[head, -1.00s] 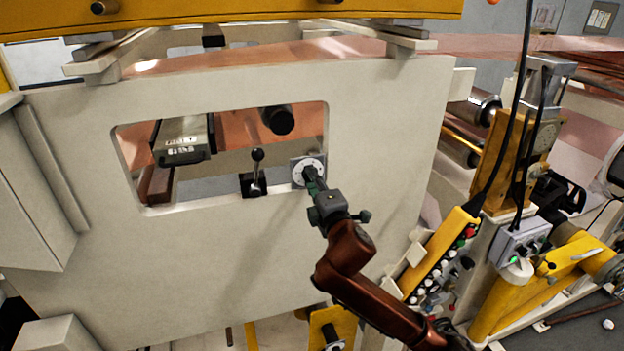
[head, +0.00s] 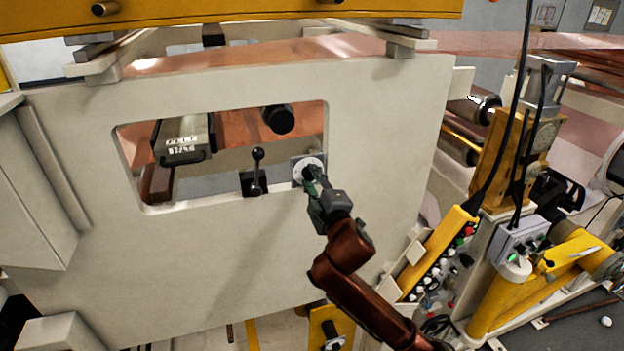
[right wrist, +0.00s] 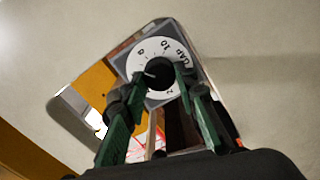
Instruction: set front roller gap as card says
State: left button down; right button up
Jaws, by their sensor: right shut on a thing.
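A round white dial (head: 308,163) sits on a grey plate at the right end of the panel's window. In the right wrist view the dial (right wrist: 150,48) carries tick marks, numbers and the turned lettering "GAP". A black knob (right wrist: 160,75) stands at its centre, with a short white mark pointing left. My right gripper (head: 311,174) is on this knob. In the right wrist view its green fingers (right wrist: 163,82) flank the knob and are shut on it. My left gripper is out of view. I cannot make out a readable card.
A black ball-topped lever (head: 257,168) stands just left of the dial. A dark roller end (head: 278,120) is above it, and a grey box with blurred white lettering (head: 185,138) hangs at the window's left. A yellow button pendant (head: 440,252) is at right.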

jog(key=o, duration=1.2)
jog(key=shift+c, duration=0.2)
jog(key=shift+s, duration=0.1)
jog(key=v, duration=1.1)
jog(key=shift+s+d, duration=0.2)
jog(key=shift+s, duration=0.15)
